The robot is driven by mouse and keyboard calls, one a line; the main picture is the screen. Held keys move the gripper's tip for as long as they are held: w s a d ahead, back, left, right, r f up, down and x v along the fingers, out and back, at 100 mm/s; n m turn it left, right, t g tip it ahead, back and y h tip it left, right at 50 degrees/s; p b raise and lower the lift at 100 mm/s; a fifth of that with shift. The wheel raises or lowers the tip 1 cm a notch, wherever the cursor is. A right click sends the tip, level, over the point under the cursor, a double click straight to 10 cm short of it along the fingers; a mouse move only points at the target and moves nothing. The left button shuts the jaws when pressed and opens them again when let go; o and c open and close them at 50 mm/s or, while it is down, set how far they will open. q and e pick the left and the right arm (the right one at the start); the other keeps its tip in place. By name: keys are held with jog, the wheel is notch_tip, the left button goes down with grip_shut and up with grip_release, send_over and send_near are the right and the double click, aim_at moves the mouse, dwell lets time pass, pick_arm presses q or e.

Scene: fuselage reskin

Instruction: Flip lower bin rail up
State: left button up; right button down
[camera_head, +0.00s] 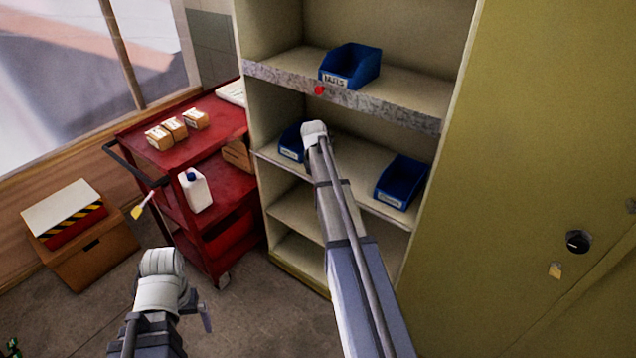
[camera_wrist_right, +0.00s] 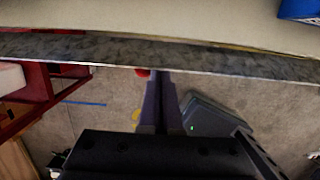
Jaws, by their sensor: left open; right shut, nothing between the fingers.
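A grey metal rail (camera_head: 345,97) with a red knob (camera_head: 320,90) runs along the front of the upper shelf. The lower shelf (camera_head: 350,192) shows only a thin pale front edge. My right arm reaches up to the cabinet, its gripper end (camera_head: 315,130) in front of the lower shelf. In the right wrist view its closed, empty fingers (camera_wrist_right: 162,85) point at a grey rail strip (camera_wrist_right: 210,57), close to a red knob (camera_wrist_right: 142,73). I cannot tell whether they touch or which shelf this strip is on. My left gripper (camera_head: 163,265) is open and empty, low at the left.
A blue bin (camera_head: 350,66) stands on the upper shelf; two more, left (camera_head: 291,142) and right (camera_head: 401,182), stand on the lower shelf. A red cart (camera_head: 225,120) with boxes and a white bottle (camera_head: 195,190) is left. A yellow-green panel (camera_head: 510,150) closes the right side.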

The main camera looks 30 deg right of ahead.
jog(key=shift+w+d+r+g+y+p, duration=0.15)
jog(key=shift+w+d+r+y+p, duration=0.1)
jog(key=shift+d+y, duration=0.15)
jog(key=shift+w+d+r+g+y+p, duration=0.1)
jog(key=shift+d+r+g+y, duration=0.1)
jog(key=shift+d+y, duration=0.2)
jog(key=shift+w+d+r, duration=0.1)
jog(key=shift+w+d, duration=0.05)
jog(key=shift+d, duration=0.3)
jog(key=shift+w+d+r, duration=0.1)
jog(key=shift+w+d, duration=0.05)
jog(key=shift+d, duration=0.25)
jog(key=shift+w+d, duration=0.1)
jog(key=shift+d, duration=0.15)
